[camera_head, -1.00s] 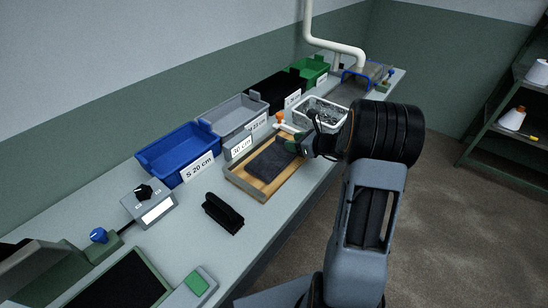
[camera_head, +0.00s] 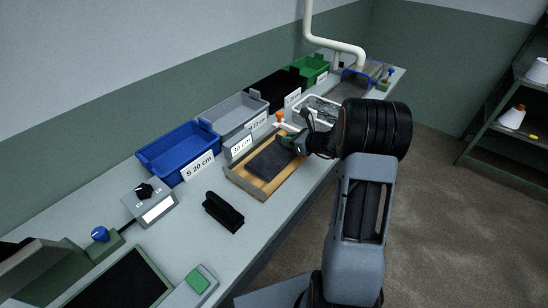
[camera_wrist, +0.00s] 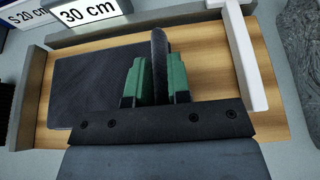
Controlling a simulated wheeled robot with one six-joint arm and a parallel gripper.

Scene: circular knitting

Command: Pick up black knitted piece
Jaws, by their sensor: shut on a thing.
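The black knitted piece (camera_head: 264,163) lies mostly flat on the wooden board (camera_head: 243,183). In the wrist view, the dark piece (camera_wrist: 90,86) covers the left and middle of the board (camera_wrist: 211,66). My gripper (camera_head: 290,143) is at the piece's far right edge in the head view. In the wrist view, the green fingers of my gripper (camera_wrist: 160,80) are shut on a raised fold of the dark fabric that stands up between them. The fold's lower part is hidden behind the fingers.
A "30 cm" label (camera_wrist: 89,13) stands behind the board. Blue (camera_head: 170,150), grey (camera_head: 236,113), black and green bins line the wall. A white basket (camera_head: 318,104) stands beyond the board. A black brush-like object (camera_head: 222,212) lies nearer on the table.

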